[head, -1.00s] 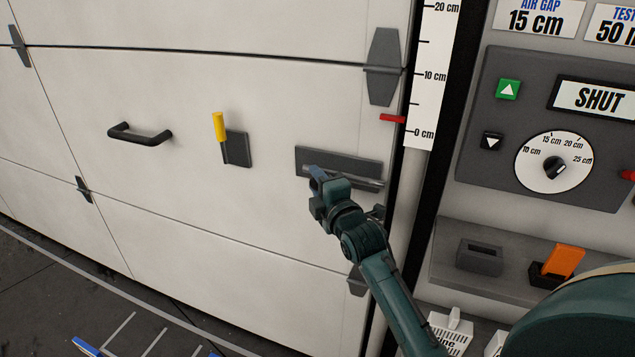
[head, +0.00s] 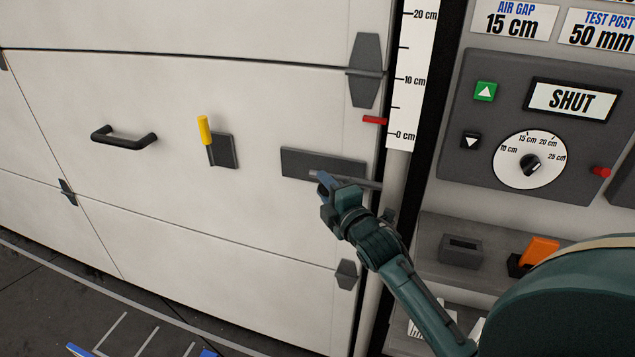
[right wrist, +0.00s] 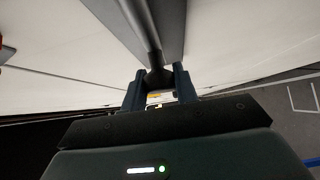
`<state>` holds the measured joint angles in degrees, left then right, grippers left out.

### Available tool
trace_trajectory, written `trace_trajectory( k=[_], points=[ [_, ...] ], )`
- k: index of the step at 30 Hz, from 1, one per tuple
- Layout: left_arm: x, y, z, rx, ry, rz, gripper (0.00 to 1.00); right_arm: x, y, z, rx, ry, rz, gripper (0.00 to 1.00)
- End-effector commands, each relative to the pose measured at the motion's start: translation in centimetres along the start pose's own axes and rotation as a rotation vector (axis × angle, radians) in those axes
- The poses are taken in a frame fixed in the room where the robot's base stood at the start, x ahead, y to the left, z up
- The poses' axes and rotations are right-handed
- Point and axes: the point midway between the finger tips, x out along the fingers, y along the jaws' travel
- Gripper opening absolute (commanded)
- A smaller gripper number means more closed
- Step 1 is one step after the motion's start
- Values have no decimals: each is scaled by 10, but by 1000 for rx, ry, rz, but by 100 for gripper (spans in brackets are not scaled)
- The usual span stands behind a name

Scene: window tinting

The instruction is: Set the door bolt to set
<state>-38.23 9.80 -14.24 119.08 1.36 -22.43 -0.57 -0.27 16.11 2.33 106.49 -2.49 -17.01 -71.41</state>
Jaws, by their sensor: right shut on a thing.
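The door bolt (head: 360,182) is a grey rod lying along the lower side of a dark grey plate (head: 300,162) on the pale sectional door (head: 240,80). Its right end sticks out past the plate to about the door's right edge; whether it enters anything there I cannot tell. My right gripper (head: 322,180) is at the bolt, in front of the plate. In the right wrist view its two fingers (right wrist: 160,85) are shut on the dark knob of the bolt (right wrist: 157,76), with the rod running away above. My left gripper is not in view.
A yellow-handled lever (head: 205,130) and a black pull handle (head: 124,138) are on the door to the left. Right of the door are a scale strip (head: 405,75) and a control panel (head: 470,110) reading SHUT. A shelf below carries an orange item (head: 540,250).

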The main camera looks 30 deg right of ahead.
Motion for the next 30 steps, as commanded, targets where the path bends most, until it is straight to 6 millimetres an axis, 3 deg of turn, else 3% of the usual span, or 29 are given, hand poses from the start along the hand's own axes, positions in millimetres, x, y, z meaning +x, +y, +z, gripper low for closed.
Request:
trace_trajectory(
  k=[3, 4, 12, 23, 30],
  points=[
    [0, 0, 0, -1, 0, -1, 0, -1, -2, 2, -2, -6, -5, 0],
    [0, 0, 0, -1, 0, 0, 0, -1, -2, 2, -3, -6, -5, 30],
    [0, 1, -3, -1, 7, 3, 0, 0, -2, 2, -2, -4, -3, 51],
    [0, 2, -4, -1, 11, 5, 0, -10, -2, 1, -3, -3, -2, 51],
    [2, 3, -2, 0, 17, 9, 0, -58, -3, 1, -4, -3, -6, 51]
  ],
)
